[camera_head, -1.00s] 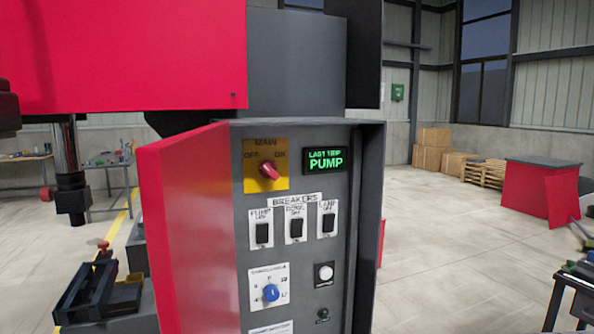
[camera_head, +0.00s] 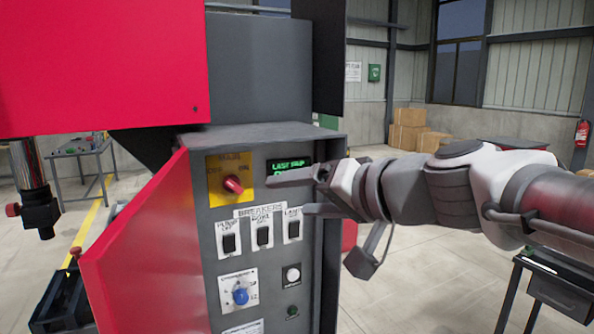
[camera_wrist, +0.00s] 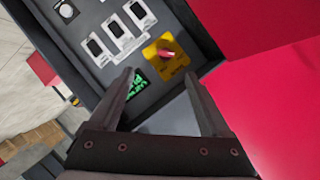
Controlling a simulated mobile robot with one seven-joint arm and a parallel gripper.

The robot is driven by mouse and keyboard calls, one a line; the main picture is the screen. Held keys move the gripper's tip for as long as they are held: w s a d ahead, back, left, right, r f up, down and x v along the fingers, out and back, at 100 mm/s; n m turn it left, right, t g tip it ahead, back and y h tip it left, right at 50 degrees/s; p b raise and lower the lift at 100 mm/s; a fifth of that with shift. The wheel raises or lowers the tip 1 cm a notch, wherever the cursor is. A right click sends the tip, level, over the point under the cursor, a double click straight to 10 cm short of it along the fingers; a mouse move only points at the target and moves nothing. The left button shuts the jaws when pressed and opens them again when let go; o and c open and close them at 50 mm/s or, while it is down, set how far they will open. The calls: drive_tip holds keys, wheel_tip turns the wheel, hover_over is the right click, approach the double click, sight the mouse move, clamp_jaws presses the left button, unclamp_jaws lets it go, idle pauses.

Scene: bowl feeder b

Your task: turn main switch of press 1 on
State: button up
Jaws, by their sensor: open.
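The main switch (camera_head: 233,184) is a red knob on a yellow plate (camera_head: 214,197) at the top left of the grey control panel. The plate is marked OFF at left and ON at right. The knob is tilted, and I cannot tell for sure which mark it points to. In the wrist view the red knob (camera_wrist: 167,54) lies ahead of the fingers, beyond their tips. My gripper (camera_head: 287,195) is open and empty, to the right of the switch and apart from it. It hides part of the green display (camera_head: 291,166).
Below the switch are several breakers (camera_head: 262,236), a blue dial (camera_head: 240,297) and a white button (camera_head: 292,274). The red panel door (camera_head: 140,245) stands open at the left. The press's red body (camera_head: 100,70) overhangs the panel.

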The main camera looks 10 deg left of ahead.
drive_tip(key=w+r, duration=0.1)
drive_tip(key=r, duration=0.1)
drive_tip(key=p, duration=0.1)
approach(237, 186)
drive_tip(key=x, duration=0.9)
drive_tip(key=shift+w+a, duration=0.1)
clamp_jaws()
